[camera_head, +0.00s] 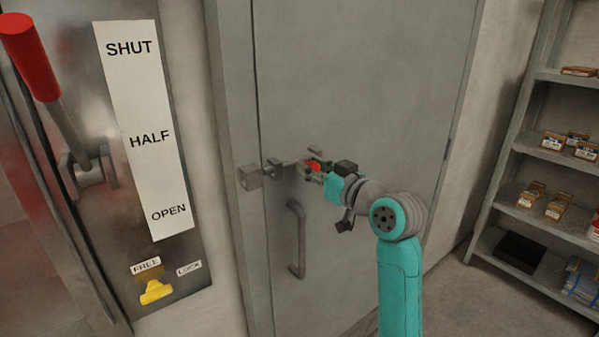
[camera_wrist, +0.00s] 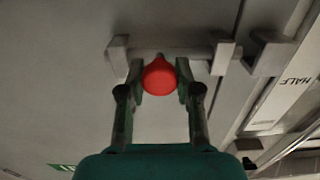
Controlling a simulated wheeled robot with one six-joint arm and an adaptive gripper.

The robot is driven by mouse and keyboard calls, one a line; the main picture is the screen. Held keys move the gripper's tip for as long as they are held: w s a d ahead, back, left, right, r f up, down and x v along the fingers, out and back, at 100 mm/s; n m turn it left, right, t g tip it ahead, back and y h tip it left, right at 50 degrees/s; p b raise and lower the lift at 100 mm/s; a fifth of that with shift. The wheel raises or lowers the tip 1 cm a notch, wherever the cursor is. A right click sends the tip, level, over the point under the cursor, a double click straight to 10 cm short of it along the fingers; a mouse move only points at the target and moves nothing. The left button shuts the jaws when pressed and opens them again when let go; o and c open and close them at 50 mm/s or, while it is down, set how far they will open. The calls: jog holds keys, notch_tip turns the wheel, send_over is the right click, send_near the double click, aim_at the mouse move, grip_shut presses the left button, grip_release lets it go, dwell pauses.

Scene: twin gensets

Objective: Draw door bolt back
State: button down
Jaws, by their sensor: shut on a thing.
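The door bolt is a grey bar (camera_wrist: 190,53) lying across the grey door (camera_head: 350,90), carried by brackets on the door. Its red knob (camera_wrist: 159,77) sits between my two fingers in the wrist view and shows as a small red spot in the head view (camera_head: 313,167). My gripper (camera_head: 317,172) is shut on the knob, with one finger on each side in the wrist view (camera_wrist: 160,82). A keeper block (camera_head: 250,178) is fixed on the door frame left of the bolt; it is at the right in the wrist view (camera_wrist: 268,54). I cannot tell whether the bar's end is inside it.
A vertical door handle (camera_head: 296,240) is just below the bolt. A wall panel with a red-handled lever (camera_head: 28,55) and a yellow catch (camera_head: 155,291) stands at the left. Shelves (camera_head: 535,155) with small boxes stand at the right. Floor shows between door and shelves.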

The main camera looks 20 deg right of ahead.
jog(key=shift+w+d, duration=0.2)
jog(key=shift+d, duration=0.5)
jog(key=c, duration=0.8)
grip_release()
jog(key=v, duration=1.2)
